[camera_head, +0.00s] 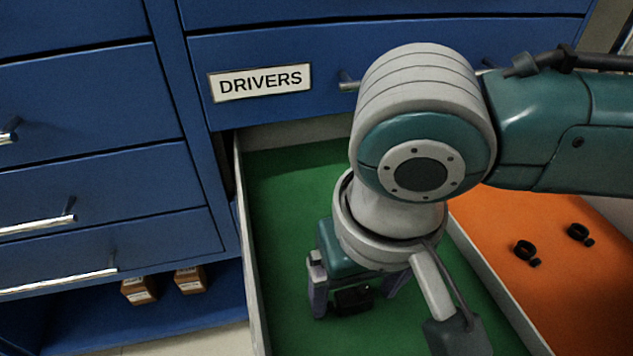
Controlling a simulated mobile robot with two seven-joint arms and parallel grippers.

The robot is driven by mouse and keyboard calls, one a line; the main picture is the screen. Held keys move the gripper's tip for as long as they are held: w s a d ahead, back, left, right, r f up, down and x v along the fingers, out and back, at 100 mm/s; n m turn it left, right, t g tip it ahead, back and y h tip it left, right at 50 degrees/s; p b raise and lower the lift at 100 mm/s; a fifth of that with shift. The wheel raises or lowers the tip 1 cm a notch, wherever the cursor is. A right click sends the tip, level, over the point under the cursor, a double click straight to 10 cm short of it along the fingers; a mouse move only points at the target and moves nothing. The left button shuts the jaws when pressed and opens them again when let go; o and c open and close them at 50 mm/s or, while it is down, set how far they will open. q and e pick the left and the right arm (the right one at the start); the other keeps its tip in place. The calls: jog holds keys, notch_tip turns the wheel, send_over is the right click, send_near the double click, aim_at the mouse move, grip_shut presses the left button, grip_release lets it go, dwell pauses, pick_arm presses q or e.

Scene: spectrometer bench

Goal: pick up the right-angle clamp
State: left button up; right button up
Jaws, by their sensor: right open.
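A small dark object (352,299), which looks like the right-angle clamp, lies on the green floor of an open drawer (253,270). My right gripper (357,294) reaches down into this drawer, and its jaws are open. One finger shows to the left of the dark object and the other to its right. I cannot tell whether either finger touches it. The gripper body and wrist hide part of the green floor around it. My left gripper is not in view.
A pale divider (490,285) separates the green part from an orange section (550,225) holding two small black ring-shaped pieces (525,252) (579,233). A blue cabinet with a DRIVERS label (260,82) stands behind. Brown bottles (139,289) (190,280) sit on a low shelf at left.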

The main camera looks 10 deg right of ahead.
grip_shut()
dwell(0.6)
